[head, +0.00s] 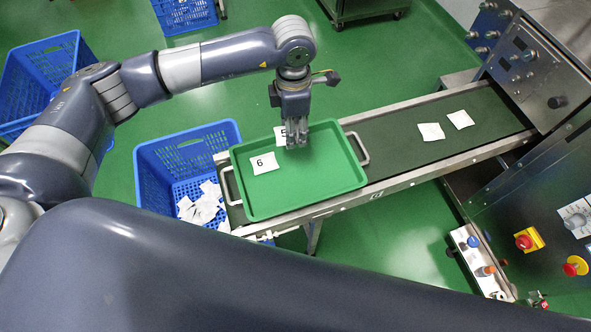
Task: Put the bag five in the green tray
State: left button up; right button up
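The green tray (262,205) sits on the near left end of the conveyor. A white bag marked 6 (264,163) lies flat in it. My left gripper (297,143) points down over the tray's far side, its fingers close together. A second white bag (279,135) shows at the left of the fingers, overlapping the tray's far rim in the picture, and looks held by them. Its dark mark is mostly hidden, so I cannot read the number. My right gripper is not in view.
Two white bags (431,131) (460,119) lie on the belt (400,156) to the right. A blue crate (157,178) with several white bags stands left of the tray. A machine with buttons (540,80) stands at the right. More blue crates (40,75) are at the back left.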

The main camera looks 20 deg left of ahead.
pick_arm(q)
jog(key=shift+w+d+f+n+b, duration=0.1)
jog(key=shift+f+n+b, duration=0.05)
jog(key=shift+f+n, duration=0.35)
jog(key=shift+w+d+f+n+b, duration=0.15)
jog(key=shift+f+n, duration=0.15)
jog(key=shift+f, duration=0.3)
send_over(296, 161)
notch_tip(296, 161, down, 5)
jog(key=shift+f+p, duration=0.15)
jog(key=shift+p, duration=0.2)
jog(key=shift+f, duration=2.5)
jog(key=o, duration=0.6)
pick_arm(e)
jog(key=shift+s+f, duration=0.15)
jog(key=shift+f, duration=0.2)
